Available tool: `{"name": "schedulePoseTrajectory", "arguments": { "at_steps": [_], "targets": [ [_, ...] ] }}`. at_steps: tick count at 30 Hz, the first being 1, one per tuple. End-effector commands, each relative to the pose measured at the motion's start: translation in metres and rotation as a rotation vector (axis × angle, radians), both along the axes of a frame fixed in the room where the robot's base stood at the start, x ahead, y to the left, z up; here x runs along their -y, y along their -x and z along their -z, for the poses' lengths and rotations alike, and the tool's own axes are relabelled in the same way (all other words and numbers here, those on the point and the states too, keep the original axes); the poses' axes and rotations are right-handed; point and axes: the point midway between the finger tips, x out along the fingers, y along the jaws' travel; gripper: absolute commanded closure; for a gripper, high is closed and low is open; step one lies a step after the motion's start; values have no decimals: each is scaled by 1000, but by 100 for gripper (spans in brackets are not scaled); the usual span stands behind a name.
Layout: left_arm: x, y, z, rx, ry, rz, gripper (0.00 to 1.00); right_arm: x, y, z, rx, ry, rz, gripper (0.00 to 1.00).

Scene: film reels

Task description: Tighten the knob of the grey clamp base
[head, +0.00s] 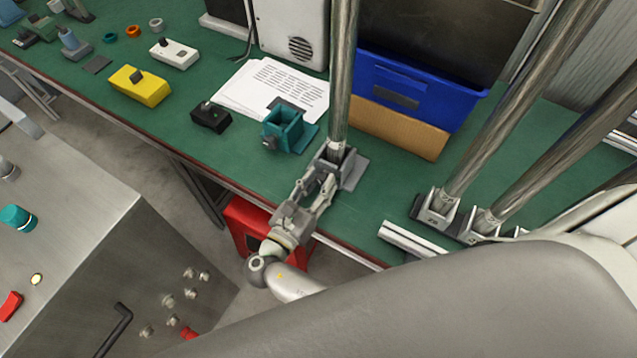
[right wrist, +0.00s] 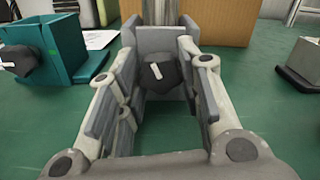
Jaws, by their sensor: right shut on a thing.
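The grey clamp base (head: 352,171) stands near the front edge of the green bench, with an upright metal pole (head: 342,75) in it. In the right wrist view, its dark knob (right wrist: 163,74) with a pale mark faces me, in front of the base's grey block (right wrist: 158,40). My right gripper (head: 324,172) comes from the front edge. Its fingers lie on both sides of the knob and are shut on it; the exact contact points are hard to see. My left gripper is not in view.
A teal clamp base (head: 287,128) with its own knob stands just left. A blue bin (head: 415,92) on cardboard (head: 398,128) is behind. More poles in grey bases (head: 437,210) and a metal rail (head: 412,243) are at right. Papers (head: 262,88) lie behind left.

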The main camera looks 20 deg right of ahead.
Motion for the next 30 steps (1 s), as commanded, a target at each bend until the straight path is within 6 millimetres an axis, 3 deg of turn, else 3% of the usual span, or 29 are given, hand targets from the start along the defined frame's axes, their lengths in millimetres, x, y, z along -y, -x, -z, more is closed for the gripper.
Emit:
{"name": "schedulePoseTrajectory", "arguments": {
  "at_steps": [30],
  "targets": [
    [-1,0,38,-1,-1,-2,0,2,0,2,766,-592,-1,91]
  ]
}}
